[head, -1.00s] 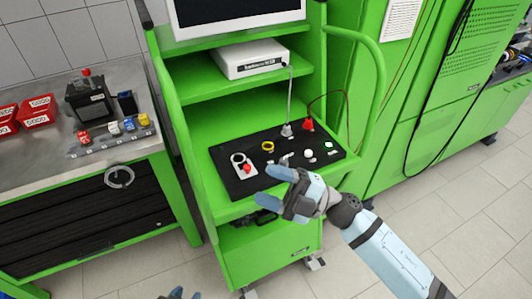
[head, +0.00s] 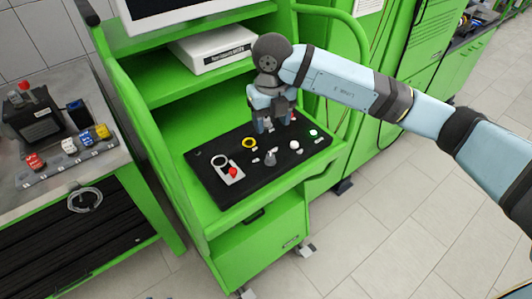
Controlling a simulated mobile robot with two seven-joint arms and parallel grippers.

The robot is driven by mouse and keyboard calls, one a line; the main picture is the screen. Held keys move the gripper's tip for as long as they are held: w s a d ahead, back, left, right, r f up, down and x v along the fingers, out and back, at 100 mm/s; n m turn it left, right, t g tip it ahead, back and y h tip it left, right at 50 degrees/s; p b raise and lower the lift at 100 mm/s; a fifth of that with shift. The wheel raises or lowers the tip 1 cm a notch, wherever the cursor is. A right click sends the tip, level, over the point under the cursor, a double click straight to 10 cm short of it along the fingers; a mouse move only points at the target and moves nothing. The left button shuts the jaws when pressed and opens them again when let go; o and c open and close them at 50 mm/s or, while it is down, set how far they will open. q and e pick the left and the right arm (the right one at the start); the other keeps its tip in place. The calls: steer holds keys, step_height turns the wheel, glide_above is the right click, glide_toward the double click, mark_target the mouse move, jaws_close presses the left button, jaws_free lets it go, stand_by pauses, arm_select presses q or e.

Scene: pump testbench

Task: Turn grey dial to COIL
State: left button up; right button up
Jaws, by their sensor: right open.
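The black control panel (head: 213,190) lies on the green cart's shelf. A small grey dial (head: 270,158) stands near its middle, with small light labels beside it that are too small to read. My right gripper (head: 273,126) points down over the back of the panel, behind the dial and apart from it in the picture. Its fingers are spread and I see nothing between them. The gripper hides part of the panel's back edge, including the grey cable plug there. My left gripper is out of view.
Near the dial are a yellow ring (head: 249,143), a red button (head: 233,172), a white button (head: 294,145) and a green-lit button (head: 313,133). A white box (head: 213,47) sits on the shelf above. A workbench (head: 95,165) stands at left.

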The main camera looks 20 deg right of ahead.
mark_target(270, 156)
step_height(270, 156, down, 13)
steer(key=shift+r+p, duration=0.2)
steer(key=shift+p, duration=0.75)
steer(key=c, duration=0.9)
steer(key=shift+c, duration=0.2)
